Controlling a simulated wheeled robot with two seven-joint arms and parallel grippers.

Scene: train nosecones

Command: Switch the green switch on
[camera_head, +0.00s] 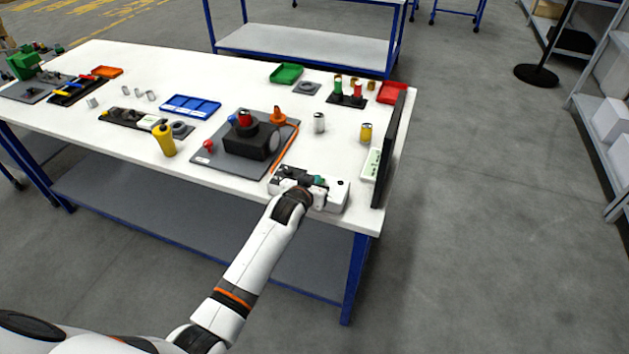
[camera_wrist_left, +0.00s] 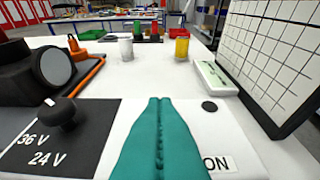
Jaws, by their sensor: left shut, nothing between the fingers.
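The control box (camera_head: 335,203) sits at the table's front right edge. In the left wrist view its white half (camera_wrist_left: 225,135) carries an "ON" label (camera_wrist_left: 217,163) and a round black spot (camera_wrist_left: 209,106). Its black half has a knob (camera_wrist_left: 62,113) beside "36 V" and "24 V" markings. My left gripper (camera_head: 318,182) is over the box; its teal fingers (camera_wrist_left: 158,106) are shut together and empty, left of the "ON" label. I cannot make out the green switch; the fingers cover the middle of the box. I cannot tell whether they touch it. My right gripper is not in view.
A black-framed panel (camera_head: 389,150) stands upright right of the box, beside a white-green block (camera_head: 371,164). A dark plate with a black device (camera_head: 250,140) and orange cable lies behind left. A white can (camera_head: 319,122) and yellow can (camera_head: 366,133) stand behind.

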